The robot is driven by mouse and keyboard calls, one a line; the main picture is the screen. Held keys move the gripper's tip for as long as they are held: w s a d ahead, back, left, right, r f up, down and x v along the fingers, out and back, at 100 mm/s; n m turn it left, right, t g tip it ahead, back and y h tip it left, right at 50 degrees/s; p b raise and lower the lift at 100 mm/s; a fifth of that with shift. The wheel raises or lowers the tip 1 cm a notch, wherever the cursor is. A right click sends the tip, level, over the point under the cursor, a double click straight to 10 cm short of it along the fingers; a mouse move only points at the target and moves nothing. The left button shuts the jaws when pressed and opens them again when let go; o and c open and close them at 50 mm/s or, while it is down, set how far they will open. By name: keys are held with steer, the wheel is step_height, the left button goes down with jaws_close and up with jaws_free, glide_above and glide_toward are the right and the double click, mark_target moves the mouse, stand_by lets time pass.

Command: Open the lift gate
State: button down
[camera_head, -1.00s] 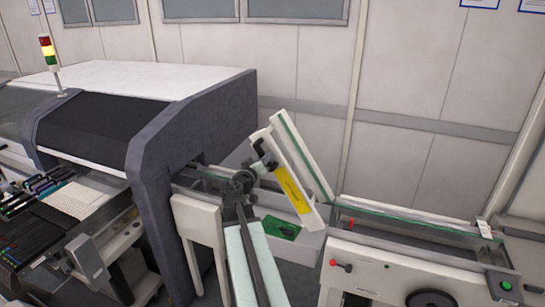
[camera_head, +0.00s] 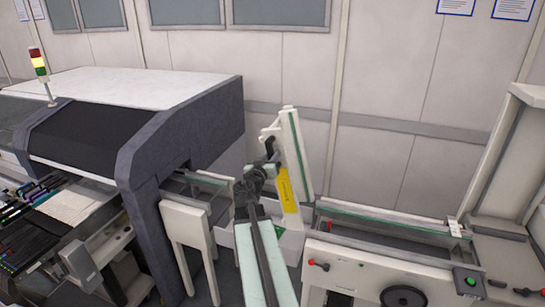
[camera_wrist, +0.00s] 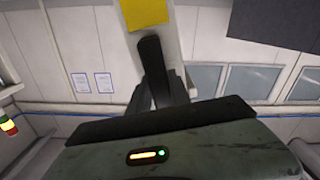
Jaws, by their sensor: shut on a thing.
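The lift gate (camera_head: 293,135) is a pale, narrow conveyor section with a yellow label (camera_head: 286,190). It stands raised and nearly upright in the gap between the dark-grey machine and the right-hand conveyor. My gripper (camera_head: 268,153) is at the gate's left side, near its upper part, shut on the gate's dark handle, which the fingers mostly hide.
The dark-grey machine (camera_head: 190,125) with its signal tower (camera_head: 39,66) stands at left. The right-hand conveyor (camera_head: 390,228) has a red knob (camera_head: 318,265) and a green button (camera_head: 470,281). A short white-legged conveyor end (camera_head: 186,225) juts from the machine. The wall (camera_head: 400,80) lies behind.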

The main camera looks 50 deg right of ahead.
steer(key=shift+w+a, duration=0.1)
steer(key=shift+w, duration=0.05)
steer(key=c, duration=1.4)
jaws_free()
steer(key=shift+o, duration=1)
steer(key=shift+a+r, duration=0.1)
steer(key=shift+a, duration=0.1)
steer(key=shift+d, duration=0.15)
